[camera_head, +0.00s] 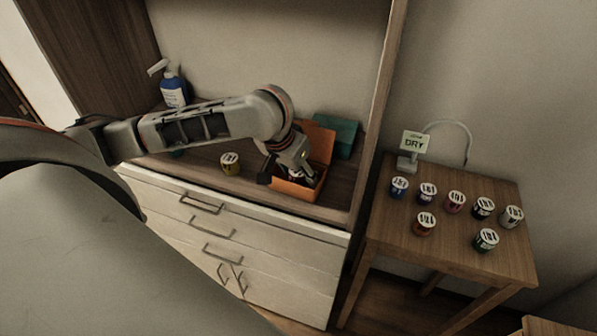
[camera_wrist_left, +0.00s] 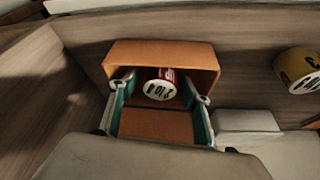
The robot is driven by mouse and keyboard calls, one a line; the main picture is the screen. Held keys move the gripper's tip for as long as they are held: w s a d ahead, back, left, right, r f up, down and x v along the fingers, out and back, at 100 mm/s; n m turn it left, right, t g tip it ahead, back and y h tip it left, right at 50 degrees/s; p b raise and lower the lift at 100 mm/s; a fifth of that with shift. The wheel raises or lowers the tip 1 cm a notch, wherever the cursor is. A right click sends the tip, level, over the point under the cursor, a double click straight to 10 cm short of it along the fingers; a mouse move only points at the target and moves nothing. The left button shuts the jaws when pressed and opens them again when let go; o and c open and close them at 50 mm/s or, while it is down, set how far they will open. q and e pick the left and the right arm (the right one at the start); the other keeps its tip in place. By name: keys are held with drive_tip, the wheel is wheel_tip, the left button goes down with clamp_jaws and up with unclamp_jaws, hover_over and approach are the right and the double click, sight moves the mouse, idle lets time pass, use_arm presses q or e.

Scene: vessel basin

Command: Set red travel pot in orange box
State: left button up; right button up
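The orange box (camera_head: 296,191) stands on the wooden shelf with its lid (camera_head: 318,142) raised at the back. My left gripper (camera_head: 298,174) reaches down into the box opening. In the left wrist view, the red travel pot (camera_wrist_left: 158,84) shows its white lettered lid inside the box, near one orange wall (camera_wrist_left: 160,52). The two fingers (camera_wrist_left: 160,92) are spread on either side of the pot, with a visible gap to it. The right gripper is not in view.
A yellow pot (camera_head: 230,163) stands left of the box. A teal box (camera_head: 343,136) is behind it, and a blue spray bottle (camera_head: 172,88) is at the back left.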

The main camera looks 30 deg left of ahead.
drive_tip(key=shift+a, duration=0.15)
use_arm(q)
drive_tip(key=shift+r, duration=0.25)
drive_tip(key=v, duration=1.1)
drive_tip(key=shift+s+r, duration=0.2)
drive_tip(key=shift+r, duration=0.15)
